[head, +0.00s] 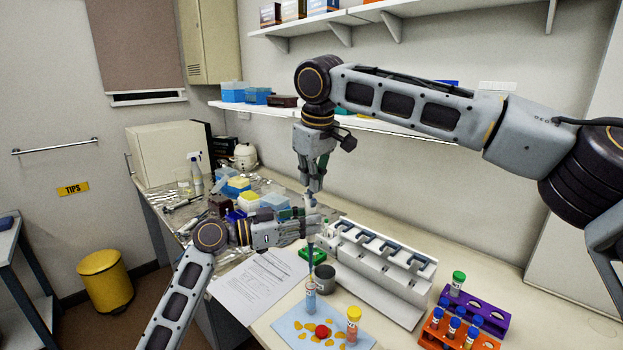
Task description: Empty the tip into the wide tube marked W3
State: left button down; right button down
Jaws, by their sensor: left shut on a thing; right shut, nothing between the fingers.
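My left gripper (312,228) comes in from the left and is shut on a pipette (311,252), holding it roughly upright. My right gripper (313,188) points down just above the pipette's top, shut with nothing between its fingers; I cannot tell whether it touches the pipette. The pipette's lower end is over an open clear tube (311,298) on a light blue mat (289,326). I cannot tell whether the tip is inside the tube's mouth. The W3 marking is too small to read.
A dark grey cup (324,278) stands just behind the open tube. A white pipette stand (385,268) is to the right. An orange rack (437,332) and a purple rack (487,314) hold tubes at front right. A printed sheet (258,285) lies left.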

pick_arm(q)
jog(key=shift+r, duration=0.1)
pick_arm(e)
jog(key=shift+f, duration=0.95)
dwell(0.6)
jog(key=shift+r, duration=0.95)
dwell(1.4)
jog(key=shift+r, duration=3)
